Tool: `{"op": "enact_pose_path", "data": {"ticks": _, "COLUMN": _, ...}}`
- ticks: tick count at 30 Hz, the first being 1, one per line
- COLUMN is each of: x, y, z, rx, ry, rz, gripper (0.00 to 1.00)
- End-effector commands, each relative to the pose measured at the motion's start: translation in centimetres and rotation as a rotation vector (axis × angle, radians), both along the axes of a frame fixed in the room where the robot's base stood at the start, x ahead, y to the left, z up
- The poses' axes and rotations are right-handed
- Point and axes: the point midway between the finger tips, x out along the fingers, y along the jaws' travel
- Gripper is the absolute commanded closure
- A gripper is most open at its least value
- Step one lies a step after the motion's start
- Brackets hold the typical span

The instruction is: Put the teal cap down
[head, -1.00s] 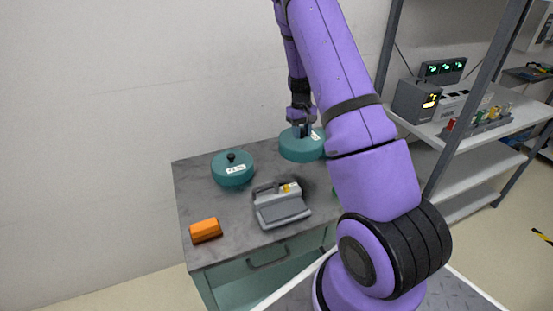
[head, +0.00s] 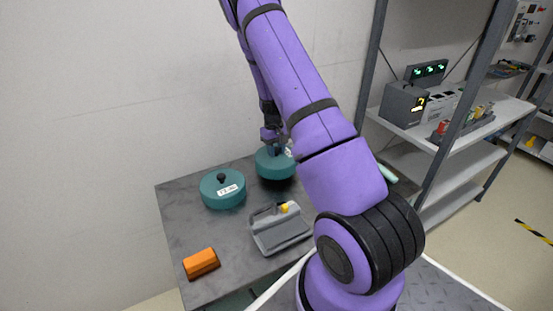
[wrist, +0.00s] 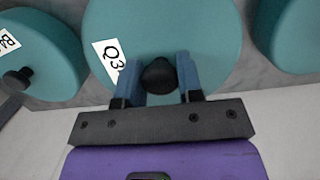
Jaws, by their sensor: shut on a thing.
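My gripper (wrist: 161,82) is shut on the black knob of a teal cap (wrist: 205,25) with a white label reading "Q3". In the head view this held cap (head: 272,168) is at the back of the grey cart top, with my gripper (head: 277,150) above it. The cap looks level; I cannot tell whether its underside touches the top. A second teal cap (head: 223,196) with a black knob and white label stands to its left; it also shows in the wrist view (wrist: 45,60). Part of a third teal cap (wrist: 290,35) shows at the right in the wrist view.
The cart top (head: 185,225) also holds a grey device (head: 280,232) with a yellow part, and an orange block (head: 201,263) at the front left. Bare top lies between these. A wall is behind; a metal shelf (head: 470,170) stands at the right. My arm hides the cart's right side.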

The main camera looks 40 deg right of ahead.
Motion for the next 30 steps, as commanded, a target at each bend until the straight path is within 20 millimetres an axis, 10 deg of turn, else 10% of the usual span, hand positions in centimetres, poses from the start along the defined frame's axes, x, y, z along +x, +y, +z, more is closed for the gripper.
{"op": "enact_pose_path", "data": {"ticks": 20, "x": 0.0, "y": 0.0, "z": -3.8, "rx": 0.001, "ry": 0.0, "rz": 0.0, "gripper": 0.92}}
{"op": "enact_pose_path", "data": {"ticks": 21, "x": 0.0, "y": 0.0, "z": -3.8, "rx": 0.001, "ry": 0.0, "rz": 0.0, "gripper": 0.59}}
{"op": "enact_pose_path", "data": {"ticks": 23, "x": 0.0, "y": 0.0, "z": -3.8, "rx": 0.0, "ry": 0.0, "rz": 0.0, "gripper": 0.45}}
{"op": "enact_pose_path", "data": {"ticks": 30, "x": 0.0, "y": 0.0, "z": -3.8, "rx": 0.0, "ry": 0.0, "rz": 0.0, "gripper": 0.41}}
